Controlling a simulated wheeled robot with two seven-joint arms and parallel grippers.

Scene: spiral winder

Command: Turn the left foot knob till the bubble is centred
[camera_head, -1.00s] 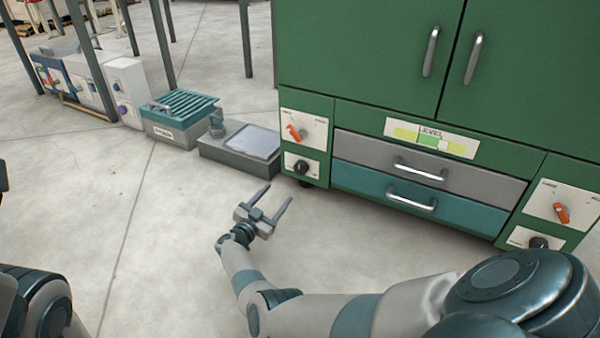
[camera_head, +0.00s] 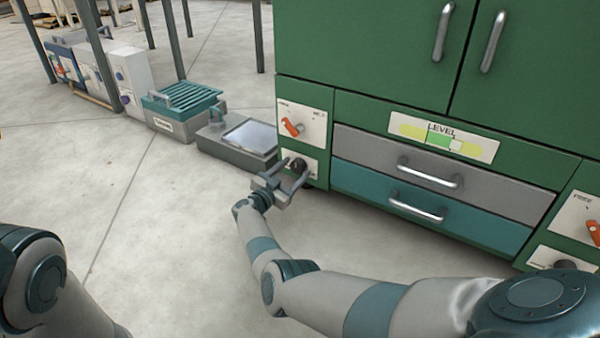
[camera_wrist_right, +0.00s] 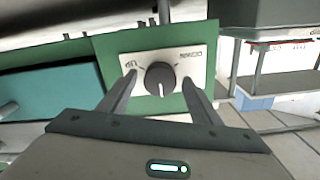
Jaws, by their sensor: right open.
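The left foot knob (camera_head: 298,165) is a black round knob on a white plate low on the green cabinet's left side. In the right wrist view the knob (camera_wrist_right: 160,78) has a pale pointer line pointing down. My right gripper (camera_head: 293,168) is open, with one finger on each side of the knob; I cannot tell whether they touch it. The level gauge (camera_head: 443,137) is a yellow strip with a green middle; its pale bubble (camera_head: 456,146) sits right of the strip's middle. My left arm shows at lower left, its gripper out of view.
An orange lever (camera_head: 292,127) is just above the knob. A grey drawer (camera_head: 400,165) and a teal drawer (camera_head: 390,200) have protruding handles to the right. A low grey unit with a flat plate (camera_head: 250,138) stands close on the left. The floor in front is clear.

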